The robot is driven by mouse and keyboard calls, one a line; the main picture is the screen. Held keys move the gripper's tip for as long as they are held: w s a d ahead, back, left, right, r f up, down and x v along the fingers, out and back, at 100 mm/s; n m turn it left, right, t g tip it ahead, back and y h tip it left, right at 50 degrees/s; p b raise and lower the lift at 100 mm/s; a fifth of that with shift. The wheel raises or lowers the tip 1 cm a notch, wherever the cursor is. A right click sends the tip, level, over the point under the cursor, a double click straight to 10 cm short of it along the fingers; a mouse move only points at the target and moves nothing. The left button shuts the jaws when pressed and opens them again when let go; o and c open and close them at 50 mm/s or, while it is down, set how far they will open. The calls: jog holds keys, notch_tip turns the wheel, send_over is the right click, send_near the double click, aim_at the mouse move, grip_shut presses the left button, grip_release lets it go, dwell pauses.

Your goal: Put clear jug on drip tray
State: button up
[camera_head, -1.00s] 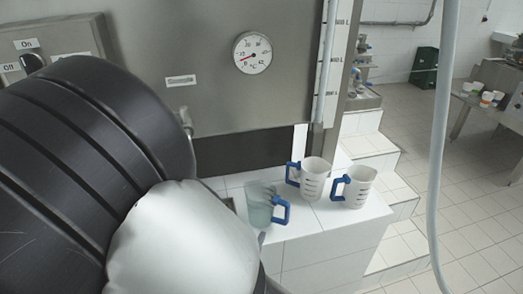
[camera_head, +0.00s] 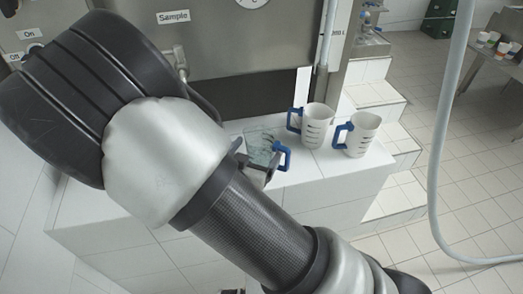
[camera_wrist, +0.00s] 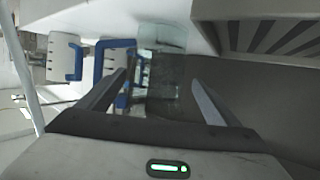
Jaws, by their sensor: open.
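The clear jug (camera_head: 260,147) with a blue handle stands on the white tiled ledge (camera_head: 330,192), partly hidden by my arm. In the wrist view the clear jug (camera_wrist: 163,75) lies ahead of my open gripper (camera_wrist: 155,82), with one finger on each side in the picture; I cannot tell whether they touch it. My gripper (camera_head: 258,172) is mostly hidden behind my arm in the head view. A slotted metal piece (camera_wrist: 228,36), probably the drip tray, is at the upper right of the wrist view; my arm hides that area in the head view.
Two white jugs (camera_head: 314,126) (camera_head: 357,134) with blue handles stand right of the clear jug. The steel machine (camera_head: 222,55) with a pipe rises behind. White steps (camera_head: 385,115) are at right, and a pale hose (camera_head: 440,150) hangs in front of them.

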jog(key=x, duration=0.5)
jog(key=shift+s+d+f, duration=0.1)
jog(key=shift+d+f, duration=0.2)
jog(key=shift+f, duration=0.05)
jog(key=shift+c, duration=0.4)
jog(key=c, duration=1.2)
jog(key=shift+o, duration=0.2)
jog(key=shift+r, duration=0.1)
